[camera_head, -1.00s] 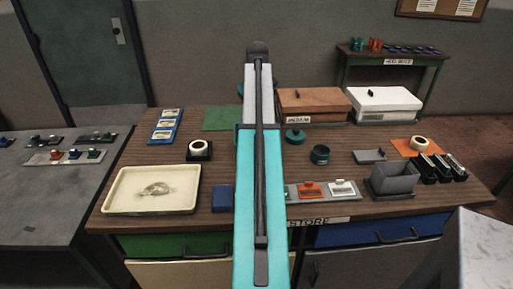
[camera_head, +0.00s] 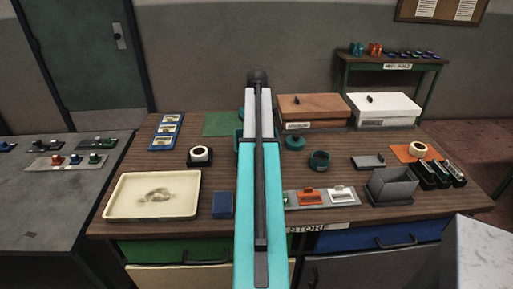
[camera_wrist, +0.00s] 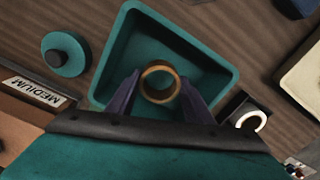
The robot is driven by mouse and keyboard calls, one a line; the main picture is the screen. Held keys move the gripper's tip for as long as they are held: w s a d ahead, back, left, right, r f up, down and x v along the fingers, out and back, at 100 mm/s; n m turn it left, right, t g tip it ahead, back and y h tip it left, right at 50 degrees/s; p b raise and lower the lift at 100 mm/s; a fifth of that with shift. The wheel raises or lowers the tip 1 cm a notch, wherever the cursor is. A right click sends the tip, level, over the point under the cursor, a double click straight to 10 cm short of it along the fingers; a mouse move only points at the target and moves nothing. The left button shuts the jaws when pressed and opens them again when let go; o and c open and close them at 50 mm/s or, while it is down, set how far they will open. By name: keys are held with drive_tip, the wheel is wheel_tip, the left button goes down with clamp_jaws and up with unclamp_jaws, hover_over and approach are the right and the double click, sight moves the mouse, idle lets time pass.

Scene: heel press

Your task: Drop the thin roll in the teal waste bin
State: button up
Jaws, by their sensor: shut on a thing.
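My gripper (camera_wrist: 160,88) is shut on the thin roll (camera_wrist: 145,84), a tan ring held between the two dark fingers in the wrist view. The roll lies inside the outline of the teal waste bin (camera_wrist: 222,66), over its open top. I cannot tell how high above the bin floor it is. In the head view my arm hides the gripper, the roll and most of the bin; only a bit of the bin's teal edge (camera_head: 239,134) shows beside the arm.
A white roll on a dark holder (camera_head: 200,155) stands left of the bin. A cream tray (camera_head: 112,207) is at the front left.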

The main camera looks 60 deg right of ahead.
drive_tip(key=shift+f+p, duration=0.4)
drive_tip(key=shift+f, duration=1.45)
drive_tip(key=shift+f, duration=0.15)
drive_tip(key=o, duration=1)
drive_tip(key=shift+o, duration=0.2)
wheel_tip(320, 180, up, 12)
drive_tip(key=b, duration=0.2)
drive_tip(key=shift+r, duration=0.2)
